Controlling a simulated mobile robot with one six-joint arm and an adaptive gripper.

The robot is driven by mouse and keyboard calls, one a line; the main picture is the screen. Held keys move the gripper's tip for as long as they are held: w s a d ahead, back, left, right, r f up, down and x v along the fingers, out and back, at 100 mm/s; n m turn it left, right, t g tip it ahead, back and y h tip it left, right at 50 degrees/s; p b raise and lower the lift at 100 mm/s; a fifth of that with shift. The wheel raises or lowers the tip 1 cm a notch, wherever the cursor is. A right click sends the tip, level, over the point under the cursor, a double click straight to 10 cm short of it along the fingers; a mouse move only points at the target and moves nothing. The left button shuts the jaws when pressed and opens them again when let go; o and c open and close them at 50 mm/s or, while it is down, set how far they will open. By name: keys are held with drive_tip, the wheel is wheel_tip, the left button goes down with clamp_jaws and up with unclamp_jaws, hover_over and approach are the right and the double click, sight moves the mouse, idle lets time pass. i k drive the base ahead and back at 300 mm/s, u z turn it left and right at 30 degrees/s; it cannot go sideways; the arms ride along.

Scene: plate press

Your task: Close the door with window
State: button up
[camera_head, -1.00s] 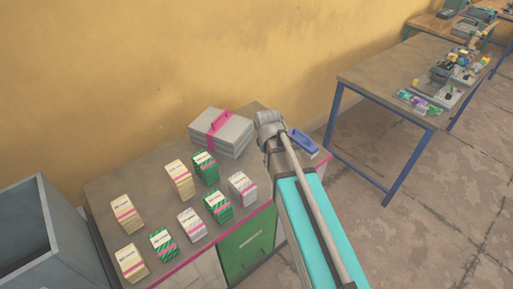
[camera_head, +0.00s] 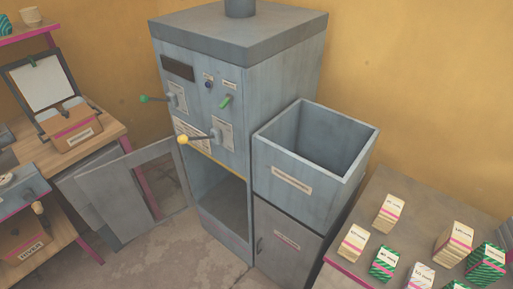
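The door with window (camera_head: 117,195) is a grey framed panel on the left side of the tall grey press machine (camera_head: 205,125). It stands swung open, out to the left, and floor and a pink table leg show through its window. The machine's lower opening (camera_head: 222,200) is uncovered, and its inside looks empty. My gripper is not in view now, so its state does not show.
A green-tipped lever (camera_head: 145,99) and a yellow-knobbed lever (camera_head: 183,139) stick out of the machine's front. A wooden table (camera_head: 95,140) stands close left of the door. An open grey bin (camera_head: 275,165) stands right of the machine. Floor in front is clear.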

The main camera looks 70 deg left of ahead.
sight(110, 187)
drive_tip(key=u, duration=2.65)
drive_tip(key=i, duration=0.55)
